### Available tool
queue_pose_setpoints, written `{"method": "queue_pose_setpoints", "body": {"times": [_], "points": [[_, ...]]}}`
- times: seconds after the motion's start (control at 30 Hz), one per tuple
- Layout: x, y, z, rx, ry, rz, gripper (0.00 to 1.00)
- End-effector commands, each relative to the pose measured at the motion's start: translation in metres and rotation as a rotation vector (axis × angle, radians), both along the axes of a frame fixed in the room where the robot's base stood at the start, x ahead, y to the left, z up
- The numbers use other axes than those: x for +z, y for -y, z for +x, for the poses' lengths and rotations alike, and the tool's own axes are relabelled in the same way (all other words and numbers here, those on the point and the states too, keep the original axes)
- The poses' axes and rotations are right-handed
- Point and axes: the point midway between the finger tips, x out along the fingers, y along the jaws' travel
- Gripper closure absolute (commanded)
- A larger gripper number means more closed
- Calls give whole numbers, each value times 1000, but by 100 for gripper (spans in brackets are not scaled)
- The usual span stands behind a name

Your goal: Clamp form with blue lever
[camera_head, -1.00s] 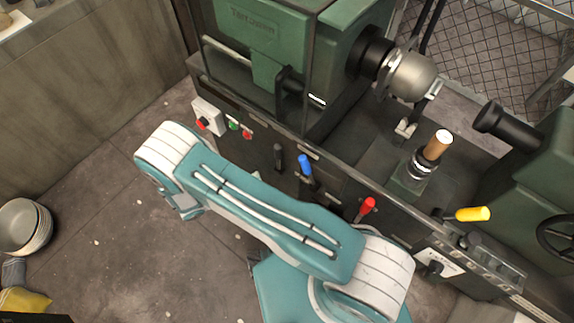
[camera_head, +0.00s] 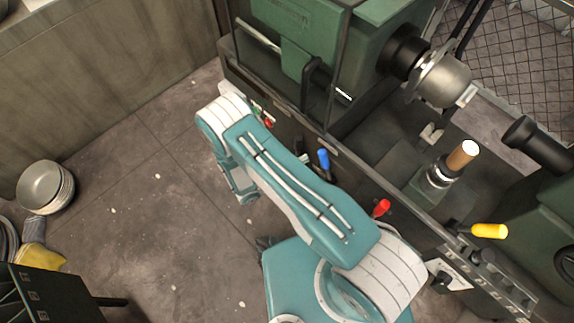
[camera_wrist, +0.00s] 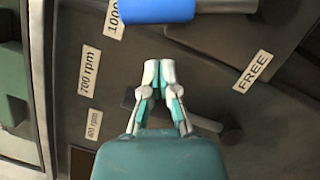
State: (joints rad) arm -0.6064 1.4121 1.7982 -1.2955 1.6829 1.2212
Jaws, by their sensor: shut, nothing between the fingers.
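The blue lever (camera_head: 323,159) sticks up at the front of the green machine in the head view. In the wrist view its blue handle (camera_wrist: 158,10) lies across the top edge, partly cut off. My gripper (camera_wrist: 158,72) is shut and empty, with its fingertips below the handle in that picture and apart from it. A rounded metal form (camera_head: 443,80) sits by the black spindle of the machine. A black tailstock end (camera_head: 522,131) lies to its right, with a gap between them.
A red lever (camera_head: 381,208) and a yellow lever (camera_head: 489,231) stand right of the blue one. Speed labels (camera_wrist: 89,73) and a FREE label (camera_wrist: 252,72) mark the panel. Stacked bowls (camera_head: 46,188) lie at left. The floor (camera_head: 150,215) between is mostly clear.

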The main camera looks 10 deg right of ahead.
Motion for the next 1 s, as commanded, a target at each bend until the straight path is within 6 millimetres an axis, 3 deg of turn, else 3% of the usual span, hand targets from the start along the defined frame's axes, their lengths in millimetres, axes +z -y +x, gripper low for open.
{"method": "queue_pose_setpoints", "body": {"times": [0.27, 1.0], "points": [[11, 22, -12, 2, -1, -2, 100], [16, 27, -16, 1, 50, 36, 100]]}}
